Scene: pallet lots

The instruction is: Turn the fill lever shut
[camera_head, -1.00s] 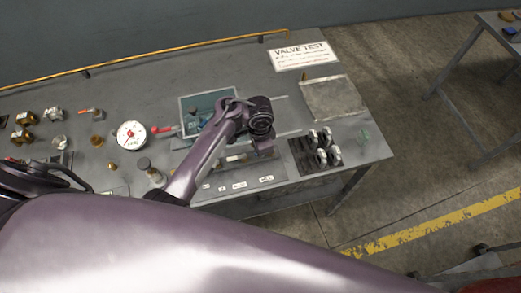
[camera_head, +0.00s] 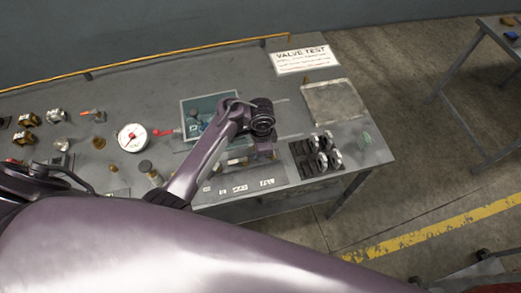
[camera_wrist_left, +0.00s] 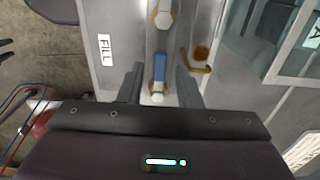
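In the left wrist view, the FILL label (camera_wrist_left: 106,50) is on a grey panel, left of a lever with a blue sleeve (camera_wrist_left: 160,66) and a pale end. My left gripper (camera_wrist_left: 159,70) is open, with one finger on each side of the blue lever. A gap shows between the lever and each finger. In the head view my left arm (camera_head: 215,150) reaches over the bench and its wrist hides the lever and fingers. My right gripper is in neither view.
A dial gauge (camera_head: 132,137), red lever (camera_head: 163,132) and teal-floored tray (camera_head: 188,104) are left of my wrist. A black rack (camera_head: 303,165) of metal parts and a flat square plate (camera_head: 335,102) are to the right. A copper-coloured hook (camera_wrist_left: 200,58) is near my right-hand finger.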

